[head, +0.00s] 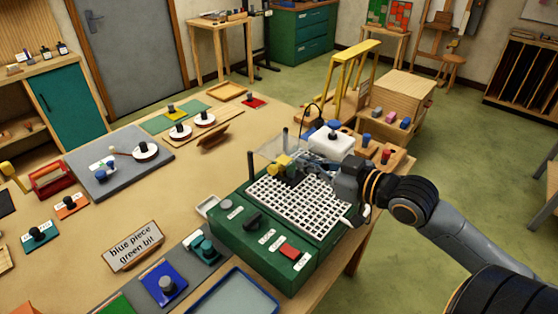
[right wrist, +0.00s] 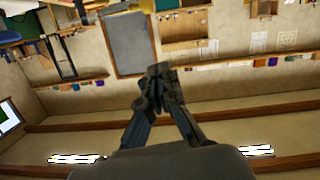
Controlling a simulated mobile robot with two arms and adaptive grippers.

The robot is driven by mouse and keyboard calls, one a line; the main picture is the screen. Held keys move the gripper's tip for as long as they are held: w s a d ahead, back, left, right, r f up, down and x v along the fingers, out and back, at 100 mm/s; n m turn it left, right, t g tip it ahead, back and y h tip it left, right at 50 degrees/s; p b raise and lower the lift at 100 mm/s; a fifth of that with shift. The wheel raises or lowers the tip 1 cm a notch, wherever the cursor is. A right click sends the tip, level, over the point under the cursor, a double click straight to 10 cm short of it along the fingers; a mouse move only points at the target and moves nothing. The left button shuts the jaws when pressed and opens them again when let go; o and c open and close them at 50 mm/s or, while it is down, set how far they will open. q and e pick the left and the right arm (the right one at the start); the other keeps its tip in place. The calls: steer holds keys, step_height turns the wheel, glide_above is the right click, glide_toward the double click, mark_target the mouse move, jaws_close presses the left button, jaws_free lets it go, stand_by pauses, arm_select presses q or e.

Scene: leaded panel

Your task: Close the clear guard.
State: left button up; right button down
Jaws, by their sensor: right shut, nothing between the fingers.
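The clear guard (head: 268,148) is a see-through panel at the back of the green machine (head: 238,240). It appears raised, clear of most of the white grid top (head: 297,208); its exact tilt is hard to tell. A yellow block (head: 282,161) shows by the guard, close to my fingertips. My right gripper (head: 304,161) reaches in from the right over the back of the grid, fingers pointing left. In the right wrist view the fingers (right wrist: 158,75) are together and empty. I cannot tell whether they touch the guard. My left gripper is not in view.
Dark posts (head: 284,140) rise by the guard. The machine's front has a black handle (head: 252,220) and a red switch (head: 289,252). A sign (head: 132,246) stands at left. The table's middle is mostly clear.

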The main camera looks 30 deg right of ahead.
steer(key=w+a+f+p, duration=0.2)
steer(key=w+f+p, duration=0.2)
steer(key=w+f, duration=0.2)
steer(key=shift+w, duration=1.35)
steer(key=shift+a, duration=0.1)
